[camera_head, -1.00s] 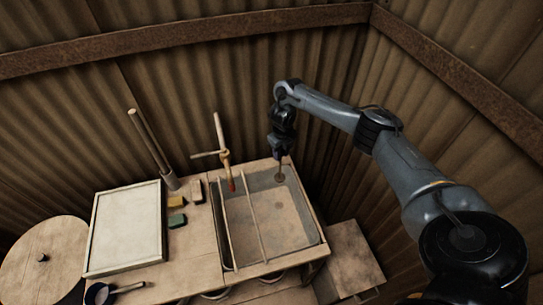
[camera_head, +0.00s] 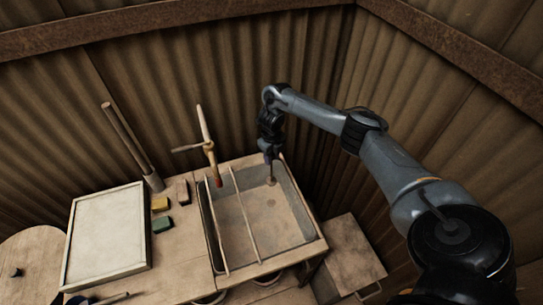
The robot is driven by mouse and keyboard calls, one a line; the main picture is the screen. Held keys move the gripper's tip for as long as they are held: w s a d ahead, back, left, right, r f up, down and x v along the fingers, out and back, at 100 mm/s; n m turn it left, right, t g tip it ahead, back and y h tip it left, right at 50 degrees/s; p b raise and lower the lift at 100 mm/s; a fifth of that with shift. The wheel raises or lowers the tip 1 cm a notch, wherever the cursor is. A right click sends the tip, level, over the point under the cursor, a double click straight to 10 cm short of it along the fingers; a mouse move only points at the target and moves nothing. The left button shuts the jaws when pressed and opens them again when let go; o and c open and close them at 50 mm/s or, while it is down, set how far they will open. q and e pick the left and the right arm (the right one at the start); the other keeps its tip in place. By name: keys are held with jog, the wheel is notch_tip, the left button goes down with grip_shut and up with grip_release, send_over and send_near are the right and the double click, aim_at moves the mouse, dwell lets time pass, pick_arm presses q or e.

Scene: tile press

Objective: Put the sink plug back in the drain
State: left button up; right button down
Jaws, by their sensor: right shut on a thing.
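The basin (camera_head: 290,234) is a grey sink set in the wooden bench, with two thin rails across its left part. My right gripper (camera_head: 270,158) points down over the basin's back end. It is shut on the sink plug (camera_head: 271,181), a small dark disc on a thin stem, which hangs below the fingers near the back wall. A faint dark round spot (camera_head: 271,203), possibly the drain, shows on the basin floor just in front of the plug. I cannot tell the plug's height above the floor. My left gripper is not in view.
A wooden tap-like post with a red tip (camera_head: 218,182) stands at the basin's back left. Small yellow (camera_head: 160,203) and green (camera_head: 162,225) blocks and a framed white board (camera_head: 108,236) lie to the left. The basin's front floor is clear.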

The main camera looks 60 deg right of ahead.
aim_at(271, 181)
notch_tip(271, 181, down, 16)
jog(key=b, duration=1.3)
jog(key=shift+f, duration=0.2)
jog(key=shift+f+b, duration=0.8)
jog(key=shift+f, duration=0.15)
jog(key=shift+f+b, duration=0.35)
jog(key=shift+b, duration=0.05)
jog(key=c, duration=0.8)
grip_release()
jog(key=shift+o, duration=0.2)
